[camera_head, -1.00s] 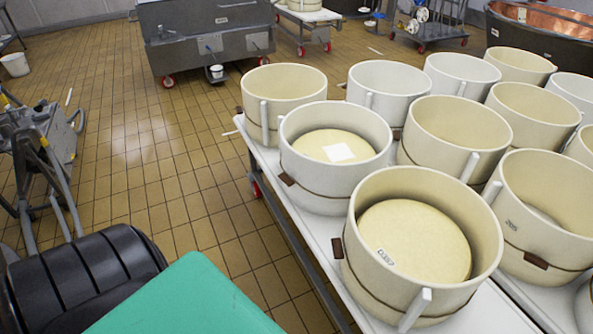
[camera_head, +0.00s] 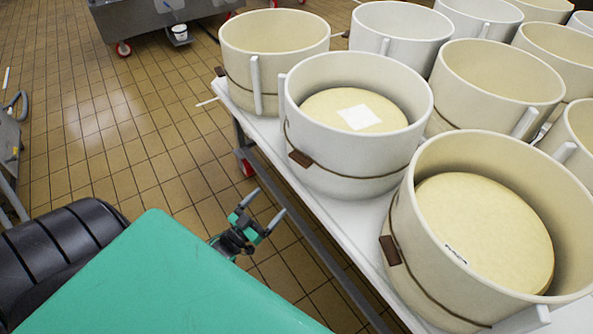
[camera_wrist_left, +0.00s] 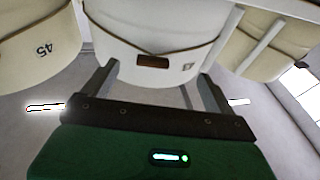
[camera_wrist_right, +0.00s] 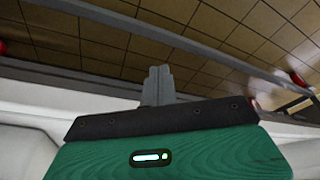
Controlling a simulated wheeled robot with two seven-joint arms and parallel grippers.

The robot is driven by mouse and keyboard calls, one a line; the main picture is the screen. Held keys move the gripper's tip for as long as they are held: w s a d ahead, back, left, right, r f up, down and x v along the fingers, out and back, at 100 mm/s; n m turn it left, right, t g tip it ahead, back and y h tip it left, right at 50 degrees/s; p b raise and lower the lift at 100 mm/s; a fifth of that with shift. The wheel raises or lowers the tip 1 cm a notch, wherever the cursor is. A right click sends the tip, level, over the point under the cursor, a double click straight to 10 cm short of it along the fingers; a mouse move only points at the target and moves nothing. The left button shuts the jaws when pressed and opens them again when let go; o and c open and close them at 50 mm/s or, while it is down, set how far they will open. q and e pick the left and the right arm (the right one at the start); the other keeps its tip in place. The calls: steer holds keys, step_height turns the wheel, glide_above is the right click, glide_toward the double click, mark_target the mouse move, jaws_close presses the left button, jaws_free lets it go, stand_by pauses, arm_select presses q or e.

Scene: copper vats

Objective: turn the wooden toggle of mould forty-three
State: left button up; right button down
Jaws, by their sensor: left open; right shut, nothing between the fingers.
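No number 43 is legible on any mould. A round cream mould (camera_head: 345,165) with a cheese and white square inside has a brown wooden toggle (camera_head: 300,158) on its cord. A nearer mould (camera_head: 405,275) has a toggle (camera_head: 389,250) on its left side. My left gripper (camera_head: 266,207) is open and empty beside the table edge, below and apart from these moulds. In the left wrist view, a wooden toggle (camera_wrist_left: 152,62) lies level across a mould ahead of the open fingers; the small number beside it is unreadable. My right gripper (camera_wrist_right: 158,86) is shut and empty.
Another mould in the left wrist view bears the number 45 (camera_wrist_left: 45,50). More moulds crowd the white table (camera_head: 262,128) behind and to the right. Tiled floor (camera_head: 130,140) lies free left of the table. A grey steel vat (camera_head: 130,15) stands at the back.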

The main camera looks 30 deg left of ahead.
mark_target(296, 161)
arm_select(q)
steer(key=shift+t+h, duration=0.5)
steer(key=shift+t, duration=0.2)
steer(key=r+x, duration=0.1)
steer(key=x, duration=0.4)
steer(key=s+r+x, duration=0.1)
steer(key=x, duration=0.4)
steer(key=r+x, duration=0.1)
steer(key=x, duration=0.4)
steer(key=shift+r, duration=0.35)
arm_select(e)
steer(key=shift+v, duration=1)
arm_select(q)
steer(key=shift+m, duration=0.3)
arm_select(e)
steer(key=shift+w, duration=0.1)
arm_select(q)
steer(key=c, duration=1)
steer(key=shift+h, duration=0.3)
